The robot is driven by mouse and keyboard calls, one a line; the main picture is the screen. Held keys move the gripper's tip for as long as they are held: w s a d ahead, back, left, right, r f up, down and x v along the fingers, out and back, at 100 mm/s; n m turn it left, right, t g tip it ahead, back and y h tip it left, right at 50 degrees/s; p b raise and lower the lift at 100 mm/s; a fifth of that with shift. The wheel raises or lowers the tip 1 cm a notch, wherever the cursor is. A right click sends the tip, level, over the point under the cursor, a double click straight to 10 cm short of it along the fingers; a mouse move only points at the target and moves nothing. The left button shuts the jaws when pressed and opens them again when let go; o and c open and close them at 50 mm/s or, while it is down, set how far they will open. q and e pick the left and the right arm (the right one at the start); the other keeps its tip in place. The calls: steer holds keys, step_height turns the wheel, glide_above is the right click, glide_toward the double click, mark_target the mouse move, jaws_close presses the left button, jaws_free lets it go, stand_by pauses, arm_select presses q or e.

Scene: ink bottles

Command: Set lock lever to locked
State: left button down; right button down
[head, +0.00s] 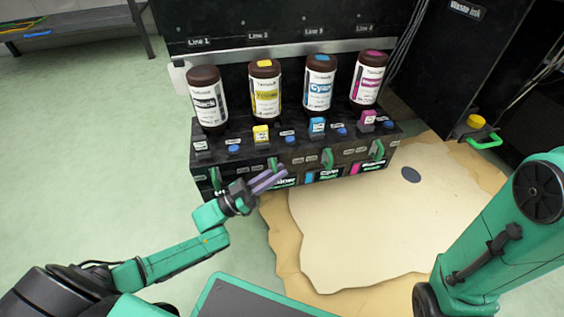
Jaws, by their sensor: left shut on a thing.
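A black ink unit (236,172) has several green lock levers along its front face. The leftmost lever (215,178) hangs below the black bottle. The second lever (272,164) is below the yellow bottle. The third lever (327,158) and the right lever (377,150) are farther right. My left gripper (277,176) reaches in from the lower left. Its purple-grey fingers are shut on the second lever, partly hiding it. Lever label wording is too small to read. My right arm shows at the lower right, but its gripper is out of view.
Black (207,98), yellow (265,90), cyan (319,83) and magenta (368,78) ink bottles stand upright on the unit. Small coloured blocks and blue knobs sit before them. A beige spill (350,225) covers the floor ahead. A yellow-capped fitting (476,122) is at the right.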

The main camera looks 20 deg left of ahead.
arm_select(q)
steer(key=shift+a+f, duration=0.15)
steer(key=c, duration=1.2)
jaws_free()
steer(key=shift+s, duration=0.1)
steer(key=shift+o, duration=0.2)
steer(key=shift+s+a, duration=0.1)
steer(key=p+v, duration=0.2)
steer(key=v, duration=1.2)
steer(key=shift+s, duration=0.15)
steer(key=shift+a, duration=0.1)
